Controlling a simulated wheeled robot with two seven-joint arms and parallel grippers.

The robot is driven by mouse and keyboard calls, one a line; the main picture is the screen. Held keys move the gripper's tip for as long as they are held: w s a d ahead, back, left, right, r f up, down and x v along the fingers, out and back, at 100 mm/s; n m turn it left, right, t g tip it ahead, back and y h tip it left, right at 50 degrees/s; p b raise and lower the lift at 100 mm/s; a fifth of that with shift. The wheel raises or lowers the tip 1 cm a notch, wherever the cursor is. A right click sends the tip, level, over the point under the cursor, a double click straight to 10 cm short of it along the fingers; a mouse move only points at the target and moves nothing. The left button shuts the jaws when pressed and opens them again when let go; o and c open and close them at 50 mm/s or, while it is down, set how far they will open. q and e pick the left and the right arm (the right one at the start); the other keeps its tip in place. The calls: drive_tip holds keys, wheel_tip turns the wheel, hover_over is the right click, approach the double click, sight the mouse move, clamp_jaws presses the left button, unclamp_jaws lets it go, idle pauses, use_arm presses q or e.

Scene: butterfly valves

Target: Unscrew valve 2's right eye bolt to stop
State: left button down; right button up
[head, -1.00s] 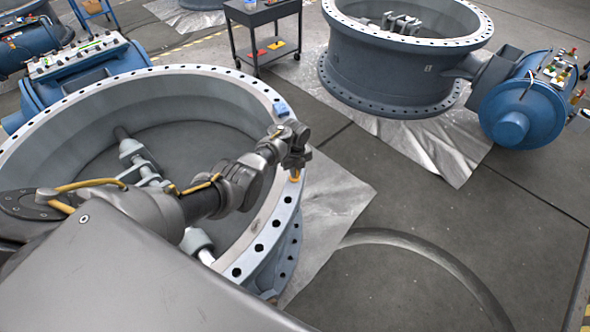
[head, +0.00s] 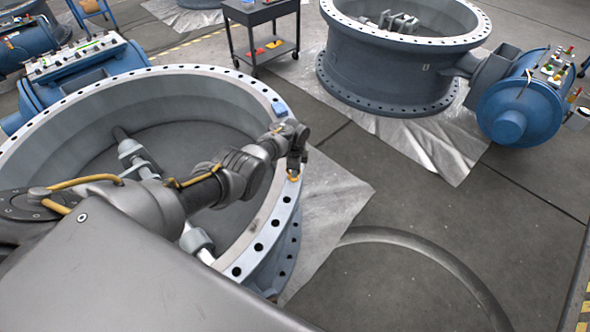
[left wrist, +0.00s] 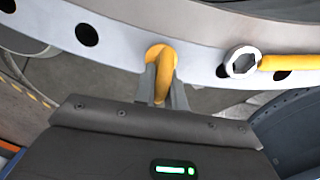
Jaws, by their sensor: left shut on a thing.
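The near valve (head: 262,220) is a large grey ring with a flange full of bolt holes. A yellow eye bolt (left wrist: 162,62) stands at a hole in the flange in the left wrist view. My left gripper (left wrist: 163,92) is shut on this eye bolt, its fingers on both sides of the ring. In the head view the eye bolt (head: 294,178) is a small orange spot on the rim below my left gripper (head: 293,170). How far its thread sits in the flange is hidden. My right gripper is out of view.
A wrench with a yellow handle (left wrist: 285,62) lies on the flange right of the eye bolt in the left wrist view. A second large valve (head: 395,75) with a blue actuator (head: 520,100) stands at the back right. A black cart (head: 262,35) stands behind.

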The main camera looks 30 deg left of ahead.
use_arm(q)
drive_tip(key=n, duration=0.5)
drive_tip(key=shift+w+a+n, duration=0.1)
drive_tip(key=shift+n, duration=0.2)
drive_tip(key=n, duration=0.5)
drive_tip(key=shift+w+a+n, duration=0.1)
drive_tip(key=shift+a+n, duration=0.05)
drive_tip(key=shift+n, duration=0.15)
drive_tip(key=n, duration=0.4)
drive_tip(key=shift+a, duration=0.1)
drive_tip(key=n, duration=0.5)
drive_tip(key=shift+a+n, duration=0.1)
drive_tip(key=shift+n, duration=0.3)
drive_tip(key=n, duration=0.4)
drive_tip(key=shift+n+b, duration=0.3)
drive_tip(key=shift+b, duration=0.1)
drive_tip(key=n, duration=0.3)
drive_tip(key=n+b, duration=0.1)
drive_tip(key=shift+s+a+f+n, duration=0.1)
drive_tip(key=shift+s+n, duration=0.15)
drive_tip(key=shift+n, duration=0.05)
drive_tip(key=n+b, duration=0.2)
drive_tip(key=n, duration=0.3)
drive_tip(key=shift+s, duration=0.15)
drive_tip(key=shift+s+n+b, duration=0.1)
drive_tip(key=shift+n+b, duration=0.75)
drive_tip(key=shift+n, duration=1.45)
